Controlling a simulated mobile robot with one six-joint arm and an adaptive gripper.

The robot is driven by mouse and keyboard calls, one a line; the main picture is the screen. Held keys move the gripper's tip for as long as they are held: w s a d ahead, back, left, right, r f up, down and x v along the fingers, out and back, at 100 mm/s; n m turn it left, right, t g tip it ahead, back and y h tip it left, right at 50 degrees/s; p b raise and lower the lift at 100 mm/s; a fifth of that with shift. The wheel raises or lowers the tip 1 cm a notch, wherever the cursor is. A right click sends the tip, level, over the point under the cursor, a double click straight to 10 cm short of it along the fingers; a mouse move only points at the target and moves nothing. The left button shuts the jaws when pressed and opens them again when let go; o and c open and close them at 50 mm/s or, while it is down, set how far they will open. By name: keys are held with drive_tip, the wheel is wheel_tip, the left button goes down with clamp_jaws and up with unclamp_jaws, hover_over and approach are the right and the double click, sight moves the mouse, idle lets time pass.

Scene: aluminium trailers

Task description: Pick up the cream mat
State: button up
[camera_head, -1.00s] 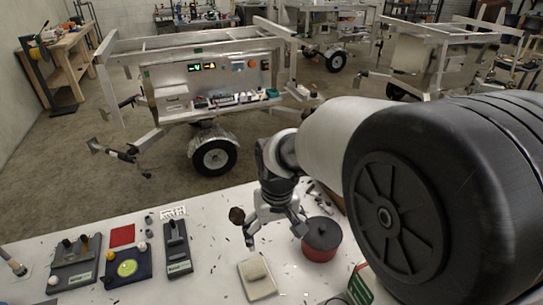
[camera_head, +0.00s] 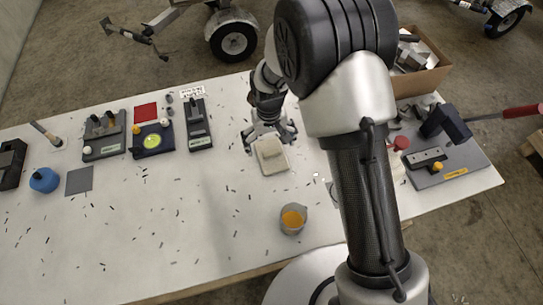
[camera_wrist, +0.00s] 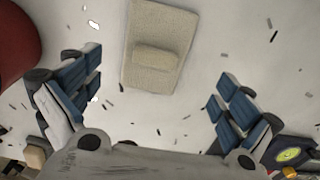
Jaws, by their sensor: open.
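The cream mat (camera_head: 272,161) lies flat on the white table, with a raised block of the same colour on it. In the wrist view the mat (camera_wrist: 140,70) is at the top centre, ahead of and between my fingers. My gripper (camera_head: 269,137) is open and empty, above the table at the far edge of the mat. In the wrist view my gripper (camera_wrist: 160,92) shows its blue-padded fingers wide apart, not touching the mat. The mat is mostly uncovered in the head view.
A cup of orange liquid (camera_head: 292,219) stands in front of the mat. Black-handled fixtures (camera_head: 198,126) and a red square (camera_head: 146,112) are to the left. A cardboard box (camera_head: 422,62) is at the right. Small dark scraps litter the table.

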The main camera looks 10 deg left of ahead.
sight(271, 152)
drive_tip(key=shift+w+d+f+b, duration=0.15)
drive_tip(key=shift+f+b, duration=0.25)
drive_tip(key=shift+f, duration=1.1)
drive_tip(key=shift+w+d+f+b, duration=0.15)
drive_tip(key=shift+f+b, duration=0.2)
drive_tip(key=shift+f, duration=1.15)
drive_tip(key=shift+s, duration=0.1)
drive_tip(key=shift+c, duration=0.3)
drive_tip(key=c, duration=1.1)
